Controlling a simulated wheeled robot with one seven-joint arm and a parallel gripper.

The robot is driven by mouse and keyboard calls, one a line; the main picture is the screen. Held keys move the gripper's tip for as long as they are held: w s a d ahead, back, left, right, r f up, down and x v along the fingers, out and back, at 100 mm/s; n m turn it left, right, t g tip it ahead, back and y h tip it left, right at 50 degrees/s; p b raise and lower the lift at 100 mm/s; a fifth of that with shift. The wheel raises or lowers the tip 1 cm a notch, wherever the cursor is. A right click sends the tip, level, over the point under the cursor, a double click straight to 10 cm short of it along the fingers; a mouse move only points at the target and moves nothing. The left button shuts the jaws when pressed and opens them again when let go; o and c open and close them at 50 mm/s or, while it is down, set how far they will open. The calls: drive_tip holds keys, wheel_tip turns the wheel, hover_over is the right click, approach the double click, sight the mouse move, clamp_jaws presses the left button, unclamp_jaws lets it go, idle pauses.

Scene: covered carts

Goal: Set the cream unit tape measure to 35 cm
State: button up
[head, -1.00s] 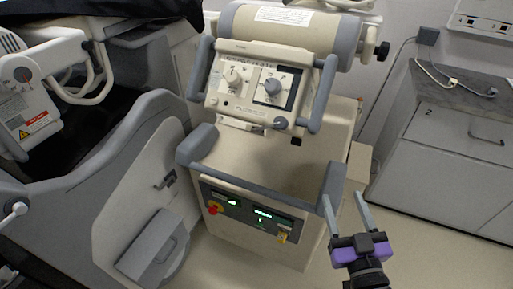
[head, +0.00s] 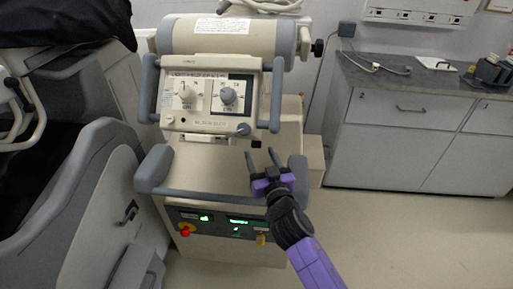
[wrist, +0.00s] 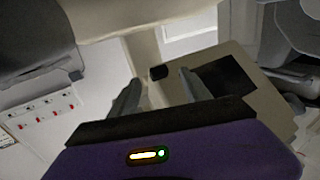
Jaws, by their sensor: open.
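The cream unit (head: 218,155) stands in the middle of the head view. Its upright panel (head: 209,66) carries two dials marked cm, a white knob (head: 188,96) on the left and a grey knob (head: 228,96) on a dark plate on the right. A smaller grey knob (head: 243,129) sits at the panel's lower right. I cannot make out a tape or the dial readings. My gripper (head: 274,157) is open and empty, below and right of the panel, apart from the knobs. In the wrist view the open fingers (wrist: 160,90) have nothing between them.
Grey handles (head: 276,95) flank the panel, and a grey bumper rail (head: 205,194) runs below. A red button (head: 185,232) is on the lower front. A grey cart (head: 85,215) stands close at left. Drawers (head: 400,135) line the right wall, with open floor (head: 410,240) before them.

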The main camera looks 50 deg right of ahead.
sight(257, 147)
drive_tip(key=shift+x, duration=1.7)
clamp_jaws()
drive_tip(key=shift+a, duration=0.1)
